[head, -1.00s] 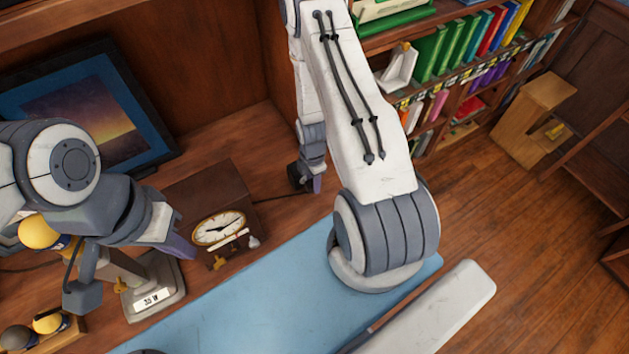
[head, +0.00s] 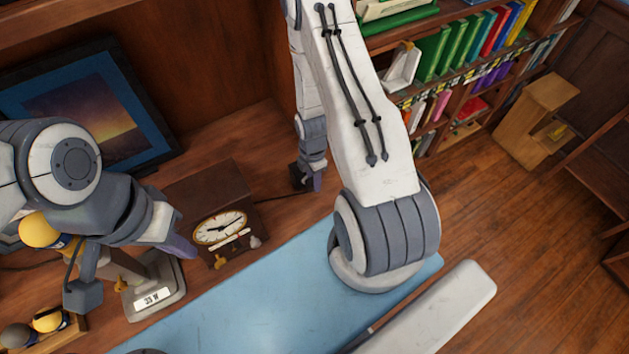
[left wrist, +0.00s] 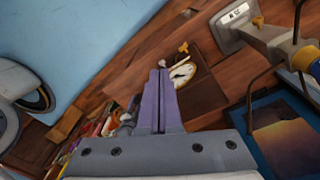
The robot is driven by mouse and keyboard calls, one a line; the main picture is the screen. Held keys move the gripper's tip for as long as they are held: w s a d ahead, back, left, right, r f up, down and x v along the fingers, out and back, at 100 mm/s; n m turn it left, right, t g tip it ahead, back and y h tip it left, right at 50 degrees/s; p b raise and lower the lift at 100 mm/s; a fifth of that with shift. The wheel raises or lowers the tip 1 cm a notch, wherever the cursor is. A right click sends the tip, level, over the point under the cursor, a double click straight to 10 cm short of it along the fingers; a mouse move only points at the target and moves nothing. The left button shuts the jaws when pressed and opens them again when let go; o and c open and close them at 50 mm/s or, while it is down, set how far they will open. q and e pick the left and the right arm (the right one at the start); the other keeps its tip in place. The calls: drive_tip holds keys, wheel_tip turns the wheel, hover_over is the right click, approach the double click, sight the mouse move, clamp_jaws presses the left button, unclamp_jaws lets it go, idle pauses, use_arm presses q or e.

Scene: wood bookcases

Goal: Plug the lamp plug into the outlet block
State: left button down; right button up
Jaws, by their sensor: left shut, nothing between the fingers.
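The lamp's grey base (head: 155,290) with its "35 W" label stands on the desk at the left, partly behind my left arm. It also shows in the left wrist view (left wrist: 232,36). My left gripper (head: 184,250) is shut and empty, beside the clock and above the lamp base; its purple fingers meet in the left wrist view (left wrist: 159,75). My right gripper (head: 317,183) is farther back, pointing down beside a small dark piece (head: 298,176) where a thin dark cord (head: 275,197) ends. I cannot tell whether that piece is the plug or the outlet block, or whether it is gripped.
A brown box clock (head: 215,195) stands between the grippers. A framed picture (head: 95,105) leans at the back left. A blue mat (head: 235,300) covers the desk front, mostly clear. Spare bulbs (head: 48,320) sit at lower left. Bookshelves (head: 450,60) stand at the right.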

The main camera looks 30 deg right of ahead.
drive_tip(key=r+p, duration=0.5)
drive_tip(key=w+r+p, duration=0.1)
drive_tip(key=r+p, duration=0.2)
drive_tip(key=shift+w+d+r, duration=0.1)
drive_tip(key=shift+d, duration=0.25)
drive_tip(key=shift+s+r+p, duration=0.3)
drive_tip(key=shift+r+p, duration=0.2)
drive_tip(key=shift+p, duration=0.15)
drive_tip(key=shift+a, duration=0.1)
